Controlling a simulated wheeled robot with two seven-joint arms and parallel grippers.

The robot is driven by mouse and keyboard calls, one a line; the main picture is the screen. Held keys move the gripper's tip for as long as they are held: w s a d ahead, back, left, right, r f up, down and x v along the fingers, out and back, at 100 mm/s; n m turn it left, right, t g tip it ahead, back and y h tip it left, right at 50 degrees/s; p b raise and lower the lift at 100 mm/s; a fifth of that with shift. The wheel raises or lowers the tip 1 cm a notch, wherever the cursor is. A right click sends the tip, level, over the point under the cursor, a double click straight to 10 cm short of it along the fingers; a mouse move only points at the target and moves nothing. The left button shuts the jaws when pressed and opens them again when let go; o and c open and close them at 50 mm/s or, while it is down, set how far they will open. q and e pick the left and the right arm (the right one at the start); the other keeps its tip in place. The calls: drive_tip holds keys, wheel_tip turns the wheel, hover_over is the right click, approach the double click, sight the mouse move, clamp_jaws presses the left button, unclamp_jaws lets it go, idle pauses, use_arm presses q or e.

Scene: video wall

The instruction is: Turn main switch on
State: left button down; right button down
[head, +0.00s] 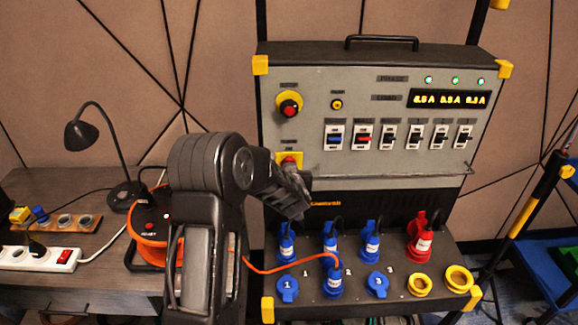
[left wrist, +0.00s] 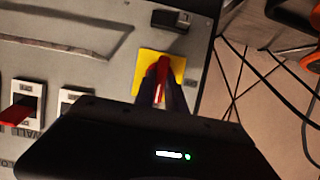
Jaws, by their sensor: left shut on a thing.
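The main switch (head: 289,160) is a red handle on a yellow plate on the lower left of the grey panel. In the left wrist view the red handle (left wrist: 164,65) stands between the finger tips of my left gripper (left wrist: 163,90), in front of the yellow plate (left wrist: 178,66). My left gripper is shut on the handle. In the head view my left arm comes up from the bottom, and its wrist hides the lower part of the switch and the fingers. My right gripper is not in view.
A red emergency button (head: 289,106) on a yellow ring sits above the switch. A row of breakers (head: 389,137) and a lit amber display (head: 449,99) are to the right. Blue and red plugs (head: 422,240) stand in the lower sockets. An orange cable reel (head: 150,235) is left.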

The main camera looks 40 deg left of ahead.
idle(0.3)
use_arm(q)
drive_tip(key=c, duration=1.4)
unclamp_jaws()
drive_tip(key=b+v, duration=0.1)
drive_tip(key=v, duration=0.6)
drive_tip(key=shift+s+d+r, duration=0.1)
drive_tip(key=shift+s+d, duration=0.15)
drive_tip(key=shift+s, duration=0.05)
